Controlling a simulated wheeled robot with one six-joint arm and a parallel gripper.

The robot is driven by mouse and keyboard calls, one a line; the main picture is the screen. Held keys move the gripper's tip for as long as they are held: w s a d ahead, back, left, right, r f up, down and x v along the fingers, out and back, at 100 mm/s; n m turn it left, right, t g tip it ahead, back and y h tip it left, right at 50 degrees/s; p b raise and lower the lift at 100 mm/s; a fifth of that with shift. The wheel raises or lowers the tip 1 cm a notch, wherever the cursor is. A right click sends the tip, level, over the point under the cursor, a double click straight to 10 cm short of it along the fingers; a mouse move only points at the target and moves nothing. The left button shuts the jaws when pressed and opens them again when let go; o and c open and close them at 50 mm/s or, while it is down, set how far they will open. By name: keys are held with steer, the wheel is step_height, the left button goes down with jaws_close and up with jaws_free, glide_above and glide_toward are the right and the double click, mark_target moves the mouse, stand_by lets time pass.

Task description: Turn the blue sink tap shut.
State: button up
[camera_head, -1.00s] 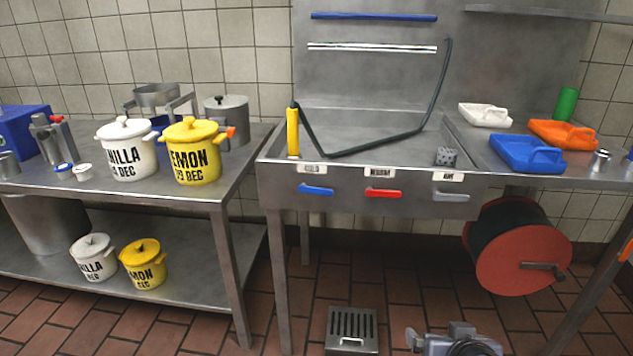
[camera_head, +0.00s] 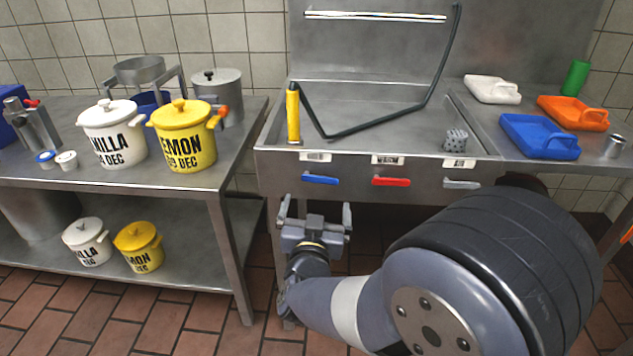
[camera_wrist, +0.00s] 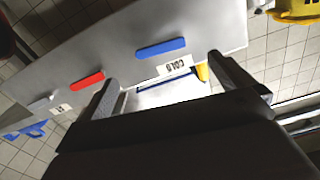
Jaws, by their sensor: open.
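The blue tap lever (camera_head: 320,180) is on the front panel of the steel sink (camera_head: 350,165), at the left under a small label. It lies nearly level, its right end slightly lower. In the wrist view the blue lever (camera_wrist: 161,48) shows beyond my fingers, beside the label reading COLD. My gripper (camera_head: 315,212) is open and empty. In the head view it appears just below the blue lever. No contact shows in the wrist view, where the lever lies past the gap between the fingertips.
A red lever (camera_head: 391,182) and a grey lever (camera_head: 462,184) sit to the right on the same panel. A yellow-handled hose (camera_head: 293,112) stands at the sink's left. A table with a lemon pot (camera_head: 183,135) and a vanilla pot (camera_head: 112,130) is at left.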

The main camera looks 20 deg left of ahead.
mark_target(320, 181)
steer(key=b+x, duration=0.1)
steer(key=x, duration=0.7)
steer(key=shift+w+a, duration=0.1)
steer(key=shift+w, duration=0.2)
steer(key=shift+c, duration=0.6)
